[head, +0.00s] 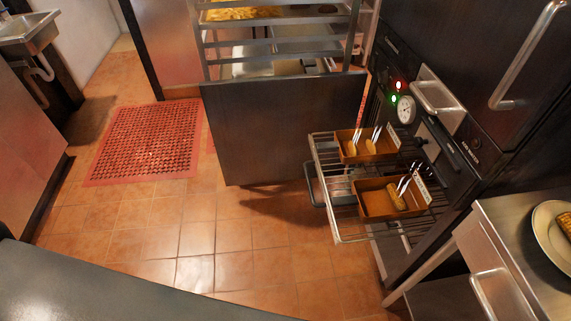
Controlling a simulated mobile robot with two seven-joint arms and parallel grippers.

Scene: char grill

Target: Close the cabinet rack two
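A wire rack (348,229) sticks out to the left from the tall dark cabinet (448,150) at the right. Two brown trays rest on it, a rear tray (349,134) and a front tray (374,207), each holding food pieces and pale, thin upright items. Part of something lower (318,191) shows beneath the rack; I cannot tell if it is a second rack. Neither of my grippers is in view.
A dark panel (283,130) stands behind the rack, below metal shelving (282,18). A steel counter (520,235) with a plate (545,235) is at the right front. A grey surface (110,290) fills the lower left. Tiled floor (215,235) left of the rack is clear, with a red mat (148,138) beyond.

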